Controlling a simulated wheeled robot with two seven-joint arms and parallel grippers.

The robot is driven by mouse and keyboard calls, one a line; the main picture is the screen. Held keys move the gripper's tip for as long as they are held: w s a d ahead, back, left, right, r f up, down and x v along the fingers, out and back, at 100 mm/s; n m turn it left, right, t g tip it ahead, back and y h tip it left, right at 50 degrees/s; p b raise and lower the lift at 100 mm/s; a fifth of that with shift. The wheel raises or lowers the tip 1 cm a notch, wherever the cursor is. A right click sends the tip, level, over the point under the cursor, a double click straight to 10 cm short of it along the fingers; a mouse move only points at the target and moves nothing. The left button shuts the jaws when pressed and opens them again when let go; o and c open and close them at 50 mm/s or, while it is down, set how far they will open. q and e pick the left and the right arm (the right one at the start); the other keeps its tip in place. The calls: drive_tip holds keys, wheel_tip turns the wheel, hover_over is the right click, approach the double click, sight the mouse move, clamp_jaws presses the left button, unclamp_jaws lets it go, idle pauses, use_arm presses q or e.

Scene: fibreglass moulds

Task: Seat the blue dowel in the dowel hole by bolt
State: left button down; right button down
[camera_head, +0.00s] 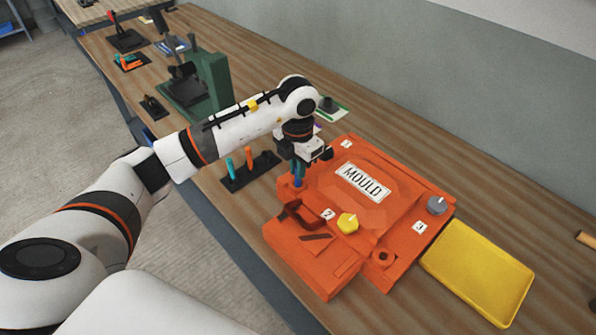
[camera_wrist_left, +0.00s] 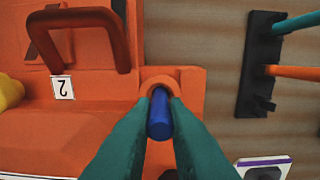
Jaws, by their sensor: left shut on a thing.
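My left gripper (camera_head: 298,173) is shut on the blue dowel (camera_head: 298,183) above the left corner of the orange mould (camera_head: 322,243). In the left wrist view the green fingers (camera_wrist_left: 159,108) pinch the blue dowel (camera_wrist_left: 159,120) from both sides. The dowel's far end lines up with the round orange collar of a dowel hole (camera_wrist_left: 158,82), close to the label 2 (camera_wrist_left: 63,87). I cannot tell how far the dowel is inside the collar. Another collared hole (camera_head: 383,257) at the mould's front corner looks empty. My right gripper is not in view.
A black rack (camera_head: 250,172) with a teal and an orange dowel stands left of the mould. A dark red handle (camera_head: 299,212), a yellow knob (camera_head: 347,223) and a grey knob (camera_head: 437,205) rise from the mould. A yellow tray (camera_head: 478,270) lies at its right.

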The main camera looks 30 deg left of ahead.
use_arm(q)
wheel_tip(320, 180, down, 2)
drive_tip(key=shift+f, duration=0.15)
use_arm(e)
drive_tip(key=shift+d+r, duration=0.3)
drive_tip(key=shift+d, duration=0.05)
use_arm(q)
drive_tip(key=shift+f, duration=0.1)
drive_tip(key=shift+f, duration=0.15)
drive_tip(key=c, duration=1.7)
unclamp_jaws()
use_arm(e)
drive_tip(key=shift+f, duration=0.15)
